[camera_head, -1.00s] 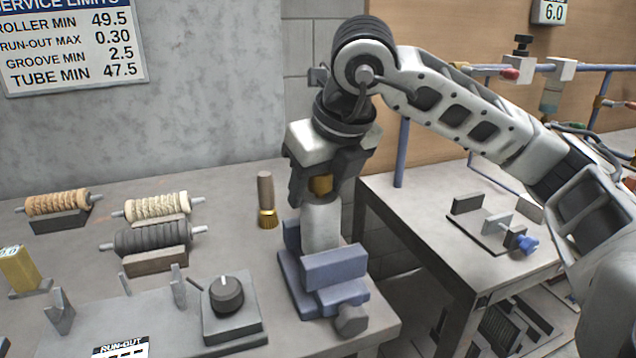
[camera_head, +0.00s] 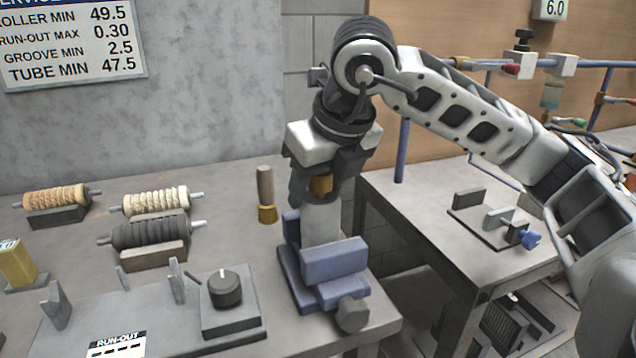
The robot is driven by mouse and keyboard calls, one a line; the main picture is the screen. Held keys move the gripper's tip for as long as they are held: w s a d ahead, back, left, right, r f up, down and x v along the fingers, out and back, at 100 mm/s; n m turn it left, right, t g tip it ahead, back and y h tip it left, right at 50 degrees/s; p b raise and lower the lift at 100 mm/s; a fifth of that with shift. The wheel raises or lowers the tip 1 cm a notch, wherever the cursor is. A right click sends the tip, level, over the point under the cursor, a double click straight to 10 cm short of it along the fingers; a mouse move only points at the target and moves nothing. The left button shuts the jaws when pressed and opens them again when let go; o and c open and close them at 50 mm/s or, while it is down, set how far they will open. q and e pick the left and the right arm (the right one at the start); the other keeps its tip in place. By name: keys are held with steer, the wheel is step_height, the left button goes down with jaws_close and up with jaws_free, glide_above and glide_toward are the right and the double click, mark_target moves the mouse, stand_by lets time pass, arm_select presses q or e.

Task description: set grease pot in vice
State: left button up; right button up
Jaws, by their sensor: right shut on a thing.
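The grease pot is a pale grey cylinder (camera_head: 321,220) with a brass-coloured top (camera_head: 320,184). It stands upright in the blue vice (camera_head: 335,262), between its jaws, and the front jaw hides its lower part. I cannot tell whether the jaws touch it. My right gripper (camera_head: 322,186) points down from above and is shut on the pot's brass top. My left gripper is not in view.
A brush (camera_head: 265,195) stands left of the vice. Several rollers on blocks (camera_head: 150,236) lie farther left. A grey box with a black knob (camera_head: 226,290) is at the front. A second table (camera_head: 470,260) stands to the right, past a gap.

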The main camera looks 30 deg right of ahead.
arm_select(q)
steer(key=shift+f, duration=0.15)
arm_select(e)
steer(key=shift+f, duration=0.2)
steer(key=o, duration=1.6)
arm_select(q)
steer(key=p, duration=0.1)
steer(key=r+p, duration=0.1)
steer(key=p, duration=0.1)
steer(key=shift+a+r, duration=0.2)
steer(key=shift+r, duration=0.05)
arm_select(e)
steer(key=v, duration=1.6)
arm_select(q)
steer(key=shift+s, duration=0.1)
